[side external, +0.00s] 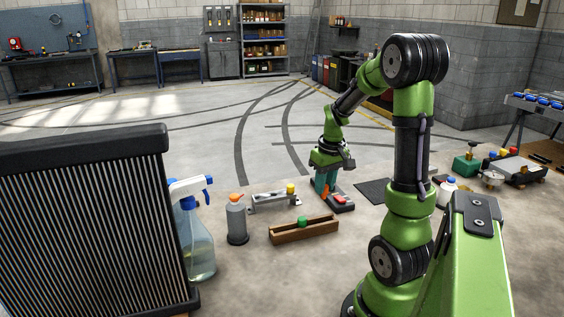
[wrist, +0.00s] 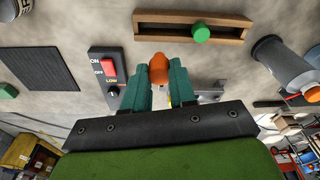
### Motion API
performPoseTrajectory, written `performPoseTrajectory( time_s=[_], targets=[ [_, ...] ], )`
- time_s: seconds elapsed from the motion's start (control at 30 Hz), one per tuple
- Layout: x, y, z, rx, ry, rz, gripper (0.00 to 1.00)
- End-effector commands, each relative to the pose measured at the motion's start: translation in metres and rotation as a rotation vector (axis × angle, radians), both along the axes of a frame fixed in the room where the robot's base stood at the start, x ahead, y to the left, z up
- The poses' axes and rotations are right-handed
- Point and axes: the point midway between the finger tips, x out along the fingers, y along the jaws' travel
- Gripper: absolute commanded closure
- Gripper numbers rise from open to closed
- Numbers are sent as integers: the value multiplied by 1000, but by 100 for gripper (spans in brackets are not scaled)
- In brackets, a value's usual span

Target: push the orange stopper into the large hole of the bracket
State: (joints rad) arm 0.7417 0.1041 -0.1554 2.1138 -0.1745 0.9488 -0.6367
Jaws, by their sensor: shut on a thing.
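My gripper (side external: 325,192) has teal fingers and points down in the side view, just right of the bracket and beside the switch box. In the wrist view my gripper (wrist: 160,80) is shut on the orange stopper (wrist: 159,68), whose rounded end sticks out past the fingertips. The grey metal bracket (side external: 267,199) lies on the floor with a yellow piece (side external: 290,188) at its right end. In the wrist view the bracket (wrist: 212,88) is mostly hidden behind my gripper. Its large hole cannot be made out.
A switch box with a red rocker (side external: 340,199) stands close by my gripper. A wooden tray with a green knob (side external: 303,221) lies in front of the bracket. A grey bottle (side external: 237,219), a spray bottle (side external: 198,240) and a radiator (side external: 85,220) stand to the left.

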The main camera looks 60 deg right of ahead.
Motion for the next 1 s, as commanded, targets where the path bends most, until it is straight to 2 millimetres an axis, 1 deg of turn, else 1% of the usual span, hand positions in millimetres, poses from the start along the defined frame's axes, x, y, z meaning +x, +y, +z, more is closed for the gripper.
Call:
performPoseTrajectory(
  time_s=[0.03,0.07,0.17,0.2,0.3,0.4,0.5,0.6,0.73,0.87,1.0],
  targets=[
    [13,-4,-2,1,2,22,100],
    [23,-8,-3,0,1,34,100],
    [62,-19,-6,0,1,89,100],
    [78,-23,-8,-1,0,109,100],
    [116,-29,-9,0,1,155,100],
    [147,-33,-8,-1,-1,187,100],
    [166,-36,-4,-2,-2,205,100],
    [176,-39,3,-1,-2,211,100],
    [178,-40,7,-1,-1,212,100],
    [177,-39,-1,1,0,212,100],
    [177,-39,-14,1,0,211,100]
  ],
)
